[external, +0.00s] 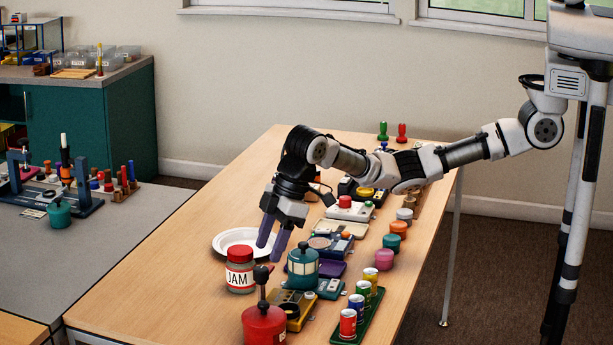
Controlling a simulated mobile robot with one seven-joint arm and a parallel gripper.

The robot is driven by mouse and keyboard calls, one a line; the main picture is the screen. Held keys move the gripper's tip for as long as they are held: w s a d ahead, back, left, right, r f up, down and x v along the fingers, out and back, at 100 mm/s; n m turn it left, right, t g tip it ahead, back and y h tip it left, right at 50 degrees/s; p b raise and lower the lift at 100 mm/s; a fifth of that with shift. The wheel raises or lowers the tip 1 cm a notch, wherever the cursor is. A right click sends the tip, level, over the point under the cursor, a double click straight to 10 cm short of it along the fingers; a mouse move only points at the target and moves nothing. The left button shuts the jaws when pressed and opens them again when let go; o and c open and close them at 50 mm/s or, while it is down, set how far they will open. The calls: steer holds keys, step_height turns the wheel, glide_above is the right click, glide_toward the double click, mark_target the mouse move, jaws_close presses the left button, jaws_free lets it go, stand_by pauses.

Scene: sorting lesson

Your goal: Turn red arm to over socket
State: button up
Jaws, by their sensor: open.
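A red round-bodied thing (264,325) with a dark upright stem and knob stands at the near edge of the picture, partly cut off. I cannot make out for certain a red arm or a socket on it. My gripper (272,245) points down, open and empty, with its two purple-grey fingers apart. It is above the table, behind the jam jar (240,270) and to the left of a teal round pot (303,265). In the picture it is above the red thing and apart from it.
A white plate (222,244) lies behind the jar. A green tray (372,320) holds several coloured cans at right. Several small devices and round pots line the table's right side. The wooden table (165,262) is clear at left.

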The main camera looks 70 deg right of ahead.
mark_target(261, 268)
steer(key=shift+p+x, duration=0.35)
steer(key=shift+x, duration=2.1)
steer(key=c, duration=1)
